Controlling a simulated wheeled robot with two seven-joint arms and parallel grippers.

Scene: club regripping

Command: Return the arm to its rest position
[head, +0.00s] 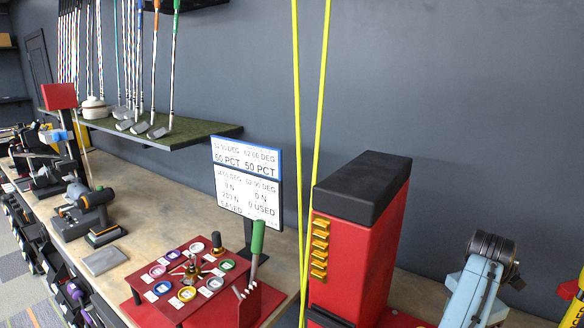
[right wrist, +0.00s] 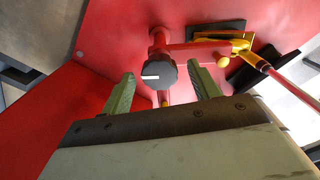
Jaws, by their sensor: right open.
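My right gripper (right wrist: 164,82) shows in the right wrist view with its two green fingers spread apart. A black knob with a white mark (right wrist: 160,72) appears in the gap between the fingertips. I see clear space on both sides of the knob, and no finger appears to touch it. The knob is on a red fixture with a red bar (right wrist: 195,50) and a yellow lever (right wrist: 248,57). I cannot tell how far the knob lies beyond the fingertips. My left gripper is in neither view, and the right gripper does not show in the head view.
The head view shows a long bench (head: 165,205) with a red tray of round discs (head: 185,310). A display panel (head: 247,178), a red cabinet with black top (head: 350,240) and two tall yellow-green rods (head: 298,100) stand near. Golf clubs (head: 154,70) lean above a green shelf (head: 190,133).

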